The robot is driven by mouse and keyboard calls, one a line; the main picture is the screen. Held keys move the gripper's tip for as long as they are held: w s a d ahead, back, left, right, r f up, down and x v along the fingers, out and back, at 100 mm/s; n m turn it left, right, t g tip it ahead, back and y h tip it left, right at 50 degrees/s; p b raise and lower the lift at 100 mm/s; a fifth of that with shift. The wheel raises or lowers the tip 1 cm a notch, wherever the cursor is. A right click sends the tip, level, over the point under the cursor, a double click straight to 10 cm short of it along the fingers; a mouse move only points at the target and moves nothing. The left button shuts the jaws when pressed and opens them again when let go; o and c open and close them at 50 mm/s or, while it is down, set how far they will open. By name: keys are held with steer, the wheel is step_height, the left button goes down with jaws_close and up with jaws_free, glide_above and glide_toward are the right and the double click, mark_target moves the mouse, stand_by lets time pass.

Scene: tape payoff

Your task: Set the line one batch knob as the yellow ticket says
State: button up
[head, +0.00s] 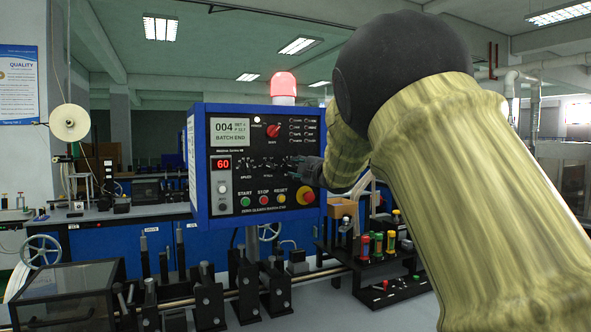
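A blue control box (199,165) with a black front panel stands in the middle of the head view. A red pointer knob (273,131) sits high on the panel. Smaller black knobs (245,162) sit in a row below it. The knob labels are too small to read surely, so I cannot tell which is the line one batch knob. My gripper (300,171) is dark and small at the panel's right edge, in front of it or touching it. Its fingers are too small to show whether they are open. I see no yellow ticket.
The panel display (230,133) reads 004 and BATCH END, and a red readout (221,163) shows 60. Green, red and yellow buttons and a red emergency stop (307,196) line the bottom. A red lamp (283,84) tops the box. My arm covers the right side.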

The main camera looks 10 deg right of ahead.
steer(key=v, duration=0.8)
steer(key=shift+d, duration=0.1)
